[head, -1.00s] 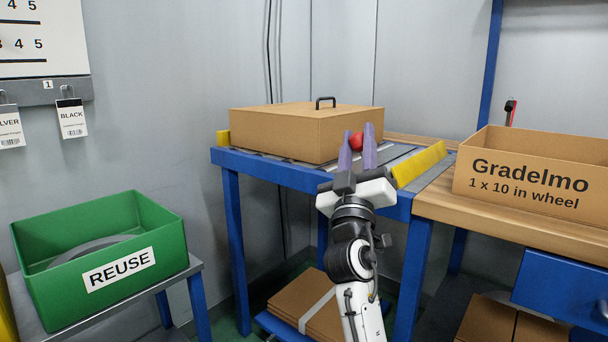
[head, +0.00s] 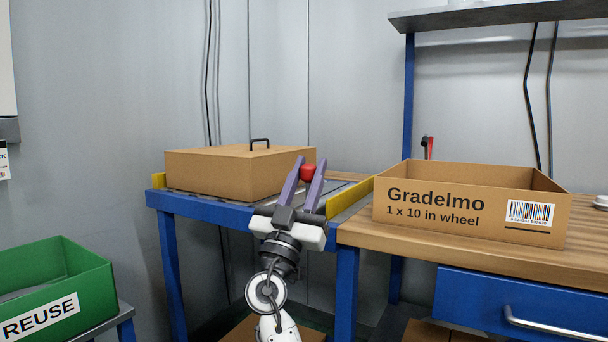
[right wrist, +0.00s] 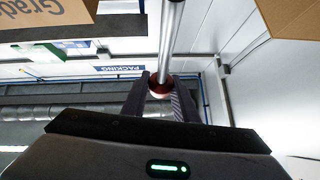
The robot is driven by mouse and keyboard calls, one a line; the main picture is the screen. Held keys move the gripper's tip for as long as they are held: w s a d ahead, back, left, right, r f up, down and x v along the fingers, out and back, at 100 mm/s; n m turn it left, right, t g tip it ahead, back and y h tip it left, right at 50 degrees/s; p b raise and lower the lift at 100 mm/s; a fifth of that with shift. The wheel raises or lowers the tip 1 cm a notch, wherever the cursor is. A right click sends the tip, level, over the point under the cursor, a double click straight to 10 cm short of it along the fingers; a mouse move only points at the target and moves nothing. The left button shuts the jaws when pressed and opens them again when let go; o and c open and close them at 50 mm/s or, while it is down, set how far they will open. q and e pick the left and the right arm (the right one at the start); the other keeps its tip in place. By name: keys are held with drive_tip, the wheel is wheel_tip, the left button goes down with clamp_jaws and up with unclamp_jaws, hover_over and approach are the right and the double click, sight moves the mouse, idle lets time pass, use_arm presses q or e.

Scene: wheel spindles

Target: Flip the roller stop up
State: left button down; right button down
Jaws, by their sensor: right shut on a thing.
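My right gripper (head: 308,170) is shut on a red knob (head: 307,173), held between its two purple fingers at the right end of the roller table. In the right wrist view the knob (right wrist: 160,88) sits between the fingertips, at the end of a straight metal rod (right wrist: 171,38). The rod is the only part of the roller stop I can make out; the rest is hidden or out of view. My left gripper is not in view.
A closed cardboard box (head: 225,172) with a black handle stands on the blue-framed roller table (head: 205,205), left of my right gripper. A yellow guard (head: 350,196) is right of it. An open Gradelmo box (head: 470,215) stands on the wooden bench. A green REUSE bin (head: 60,272) is lower left.

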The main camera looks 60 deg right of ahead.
idle(0.3)
drive_tip(key=c, duration=1.4)
unclamp_jaws()
drive_tip(key=shift+c, duration=0.2)
drive_tip(key=v, duration=1)
drive_tip(key=shift+a, duration=0.15)
